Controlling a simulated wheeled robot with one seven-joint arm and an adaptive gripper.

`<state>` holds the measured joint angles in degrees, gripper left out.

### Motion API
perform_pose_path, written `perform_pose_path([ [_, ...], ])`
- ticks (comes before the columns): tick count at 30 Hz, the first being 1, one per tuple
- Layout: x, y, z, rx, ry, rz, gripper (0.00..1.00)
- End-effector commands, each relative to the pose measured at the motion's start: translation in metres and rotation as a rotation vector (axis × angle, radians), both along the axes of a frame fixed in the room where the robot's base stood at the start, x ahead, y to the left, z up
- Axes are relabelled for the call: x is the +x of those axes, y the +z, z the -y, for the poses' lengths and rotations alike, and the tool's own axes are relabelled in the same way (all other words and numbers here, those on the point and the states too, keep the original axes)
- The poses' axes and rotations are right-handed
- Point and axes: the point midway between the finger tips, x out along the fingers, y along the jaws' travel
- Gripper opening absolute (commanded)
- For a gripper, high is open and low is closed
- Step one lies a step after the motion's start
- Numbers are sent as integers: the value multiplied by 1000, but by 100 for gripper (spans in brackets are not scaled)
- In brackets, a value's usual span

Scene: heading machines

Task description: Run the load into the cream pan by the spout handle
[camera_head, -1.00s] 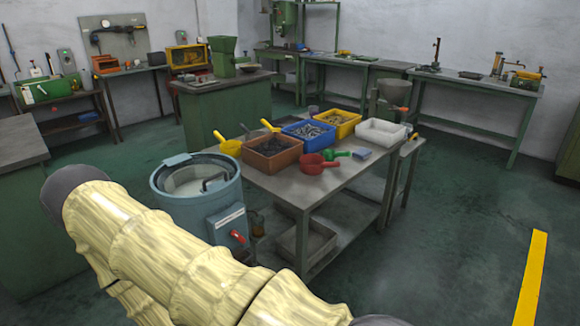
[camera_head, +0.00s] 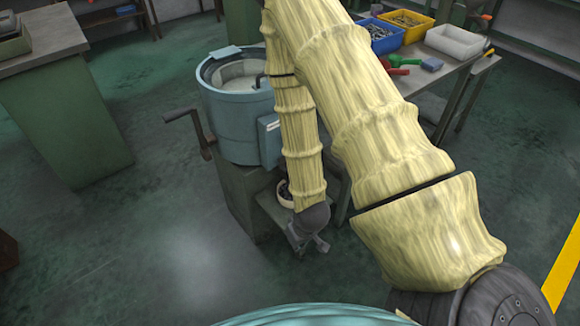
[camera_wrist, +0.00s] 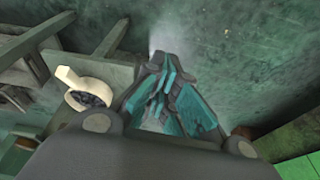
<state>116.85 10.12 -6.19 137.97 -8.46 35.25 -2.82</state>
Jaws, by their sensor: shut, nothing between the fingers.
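The cream pan (camera_head: 284,194) sits low beside the blue drum machine (camera_head: 232,105), partly hidden by my arm. In the wrist view the cream pan (camera_wrist: 84,90) is at the left, with small dark pieces in it and its narrow end toward the upper left. My gripper (camera_head: 312,245) hangs below and to the right of the pan in the head view, pointing down, apart from it. In the wrist view my gripper (camera_wrist: 172,62) is shut and empty over the floor. The red lever on the drum's front is hidden behind my arm now.
A dark crank handle (camera_head: 184,116) sticks out left of the drum. A worktable with a blue bin (camera_head: 378,38), a yellow bin (camera_head: 408,22) and a white bin (camera_head: 455,41) stands at the right. A green cabinet (camera_head: 62,125) is at left. Floor between is clear.

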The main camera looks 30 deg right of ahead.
Motion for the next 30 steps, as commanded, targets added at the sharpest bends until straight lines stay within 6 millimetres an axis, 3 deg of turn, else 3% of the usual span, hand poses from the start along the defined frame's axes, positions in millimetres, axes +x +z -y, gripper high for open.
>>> perform_pose_path([
  [1,17,-1,8,1,-2,34,0],
  [6,64,19,34,1,11,128,0],
  [15,128,62,79,-2,34,287,0],
  [22,161,97,113,-8,50,401,0],
  [30,177,126,139,-13,65,485,0],
])
